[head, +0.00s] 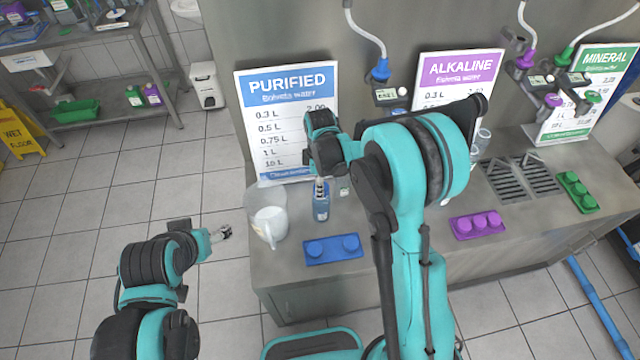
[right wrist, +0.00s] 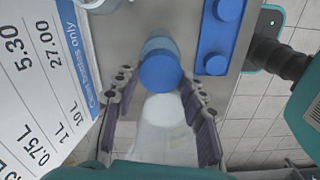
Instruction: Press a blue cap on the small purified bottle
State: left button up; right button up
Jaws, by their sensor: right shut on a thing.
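The small bottle (head: 321,207) with a blue label stands upright on the steel counter, in front of the purified sign. My right gripper (head: 320,184) points down right above it. In the right wrist view a blue cap (right wrist: 160,70) lies between the fingertips of my right gripper (right wrist: 160,88), shut on it. The lighter blue bottle (right wrist: 156,45) shows just behind the cap; I cannot tell whether the cap is seated. A blue cap tray (head: 334,252) holds two caps with a gap between them. My left gripper (head: 224,233) is off the counter's left side, its opening unclear.
The purified sign (head: 290,115) stands close behind. A purple cap tray (head: 477,225) and a green cap tray (head: 577,192) lie further right. The counter between the blue and purple trays is partly hidden by my right arm.

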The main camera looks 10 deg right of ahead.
dwell(0.3)
jog(key=shift+r, duration=0.1)
jog(key=o, duration=1.8)
jog(key=shift+c, duration=0.2)
jog(key=shift+r, duration=0.15)
jog(key=shift+r+p, duration=1.65)
jog(key=shift+r, duration=1.2)
